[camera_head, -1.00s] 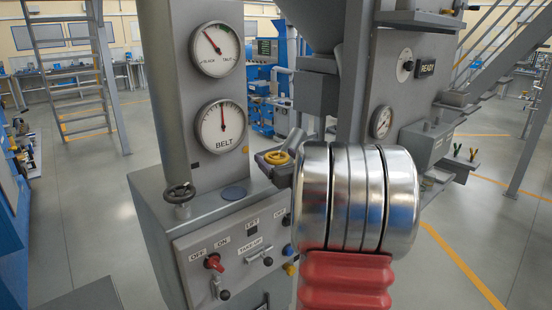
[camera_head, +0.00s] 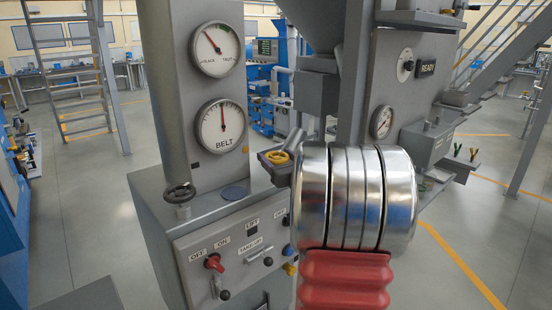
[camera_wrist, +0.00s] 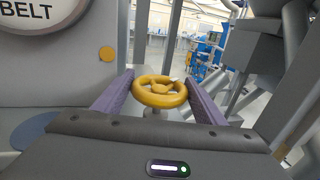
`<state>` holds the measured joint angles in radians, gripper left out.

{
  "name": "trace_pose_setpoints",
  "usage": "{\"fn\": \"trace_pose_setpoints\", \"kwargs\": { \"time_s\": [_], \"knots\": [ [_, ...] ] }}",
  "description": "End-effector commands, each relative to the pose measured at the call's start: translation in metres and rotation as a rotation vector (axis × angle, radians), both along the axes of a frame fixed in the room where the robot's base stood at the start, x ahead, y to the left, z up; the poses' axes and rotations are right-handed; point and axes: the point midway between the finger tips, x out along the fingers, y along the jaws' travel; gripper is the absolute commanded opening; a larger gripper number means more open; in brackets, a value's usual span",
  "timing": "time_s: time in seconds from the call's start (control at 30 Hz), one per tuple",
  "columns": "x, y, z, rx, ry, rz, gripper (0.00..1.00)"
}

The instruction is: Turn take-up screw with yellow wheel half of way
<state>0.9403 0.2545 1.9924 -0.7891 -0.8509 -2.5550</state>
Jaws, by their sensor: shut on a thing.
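The yellow wheel (camera_wrist: 161,91) of the take-up screw sits between the two purple fingers of my gripper (camera_wrist: 160,93) in the wrist view. The fingers close on its left and right sides. Its rim, spokes and part of the stem below show. In the head view the yellow wheel (camera_head: 277,157) shows at the end of my gripper (camera_head: 279,160), beside the gauge column. My arm hides part of the gripper and the area to its right.
The gauge column carries an upper dial (camera_head: 217,50) and a BELT dial (camera_head: 221,126). A dark handwheel (camera_head: 179,193) and a blue disc (camera_head: 234,193) are on the cabinet top. A grey post stands right of the wheel.

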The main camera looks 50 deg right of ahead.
Motion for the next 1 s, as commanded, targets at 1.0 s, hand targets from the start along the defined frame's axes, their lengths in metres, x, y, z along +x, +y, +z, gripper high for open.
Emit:
{"fn": "trace_pose_setpoints", "kwargs": {
  "time_s": [1.0],
  "knots": [
    [0.0005,-0.0021,-0.0023,0.0,0.003,0.345,0.42]
  ]
}}
